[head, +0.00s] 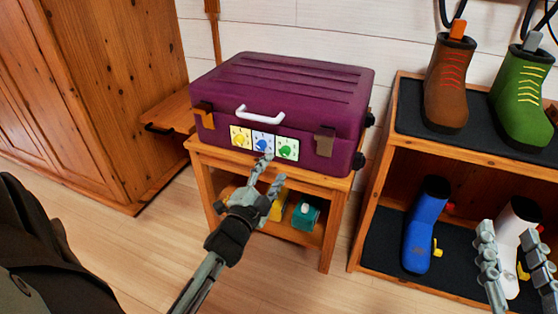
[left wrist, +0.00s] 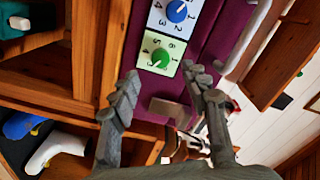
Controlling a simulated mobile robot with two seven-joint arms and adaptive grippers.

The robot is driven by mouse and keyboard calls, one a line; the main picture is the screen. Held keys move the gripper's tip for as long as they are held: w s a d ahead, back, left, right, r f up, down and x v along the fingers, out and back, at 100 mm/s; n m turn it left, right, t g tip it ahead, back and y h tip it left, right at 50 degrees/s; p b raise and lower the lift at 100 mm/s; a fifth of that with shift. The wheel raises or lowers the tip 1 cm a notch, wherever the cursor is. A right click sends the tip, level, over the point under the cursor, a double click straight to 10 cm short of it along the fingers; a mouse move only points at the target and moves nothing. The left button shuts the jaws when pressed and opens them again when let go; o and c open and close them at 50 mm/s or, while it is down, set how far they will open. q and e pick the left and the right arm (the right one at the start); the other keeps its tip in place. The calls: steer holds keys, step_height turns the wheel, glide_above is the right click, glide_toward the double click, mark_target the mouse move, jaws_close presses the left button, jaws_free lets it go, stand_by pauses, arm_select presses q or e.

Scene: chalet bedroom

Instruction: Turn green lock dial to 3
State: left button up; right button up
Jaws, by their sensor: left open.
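A purple suitcase (head: 280,90) lies on a wooden stand, with yellow, blue and green dial plates along its front. The green lock dial (head: 286,150) is the rightmost of the three. It also shows in the left wrist view (left wrist: 160,58), on a pale green plate with numbers around it; its exact setting is too small to read. My left gripper (head: 268,168) is open and empty, just in front of and below the blue and green plates. In the left wrist view the green dial appears beyond the gap between its fingers (left wrist: 162,82). My right gripper (head: 508,236) is open and empty at lower right.
The blue dial (head: 262,145) and yellow dial (head: 240,138) sit left of the green one. A brown clasp (head: 325,142) is close on its right; a white handle (head: 260,113) is above. A shoe rack (head: 380,170) with boots stands right. A wooden wardrobe (head: 95,80) stands left.

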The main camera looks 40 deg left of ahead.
arm_select(q)
steer(key=v, duration=0.6)
steer(key=shift+w, duration=0.1)
steer(key=shift+d, duration=0.15)
